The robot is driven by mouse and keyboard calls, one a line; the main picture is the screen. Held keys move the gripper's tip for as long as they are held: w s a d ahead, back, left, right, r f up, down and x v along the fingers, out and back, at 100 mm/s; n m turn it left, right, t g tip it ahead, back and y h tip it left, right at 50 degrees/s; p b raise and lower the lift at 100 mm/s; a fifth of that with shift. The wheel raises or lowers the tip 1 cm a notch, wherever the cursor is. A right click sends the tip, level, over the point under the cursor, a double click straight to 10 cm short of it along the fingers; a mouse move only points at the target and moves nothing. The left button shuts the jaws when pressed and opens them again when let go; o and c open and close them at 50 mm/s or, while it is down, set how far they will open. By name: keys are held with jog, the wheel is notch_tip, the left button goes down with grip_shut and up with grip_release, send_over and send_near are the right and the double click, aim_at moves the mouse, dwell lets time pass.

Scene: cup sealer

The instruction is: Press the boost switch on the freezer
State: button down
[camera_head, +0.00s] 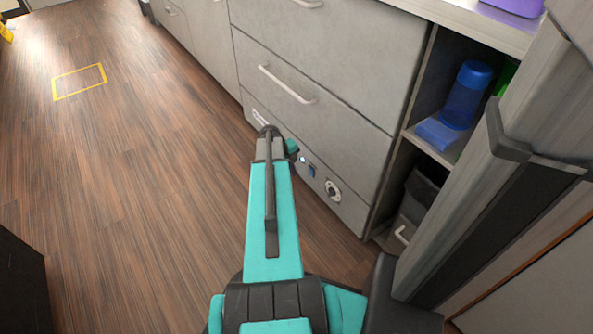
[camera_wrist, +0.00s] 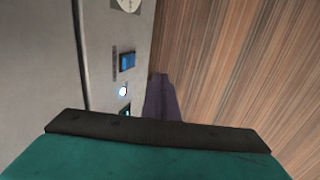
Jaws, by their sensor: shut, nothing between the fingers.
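The freezer (camera_head: 345,125) is a grey drawer unit with a control strip along its bottom. On the strip, a blue rocker switch (camera_head: 311,171) sits between a small white light (camera_head: 303,159) and a round dial (camera_head: 333,189). The wrist view shows the blue switch (camera_wrist: 127,61), the lit white light (camera_wrist: 122,91), part of the dial (camera_wrist: 128,4) and a partly hidden dark element with a green glow (camera_wrist: 126,110). My gripper (camera_wrist: 160,78) is shut and empty, beside the panel and apart from the switch. In the head view my arm mostly hides it.
Wood floor (camera_head: 130,190) is open to the left, with a yellow marked rectangle (camera_head: 80,81). Right of the freezer, an open shelf (camera_head: 437,148) holds a blue bottle (camera_head: 466,95), with a dark bin (camera_head: 424,190) below. A grey upright panel (camera_head: 530,95) stands close at right.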

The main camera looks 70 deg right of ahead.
jog(key=v, duration=0.2)
jog(key=p+v, duration=0.1)
jog(key=v, duration=0.1)
jog(key=shift+w+a+f, duration=0.1)
jog(key=shift+w+a, duration=0.15)
jog(key=shift+a, duration=0.1)
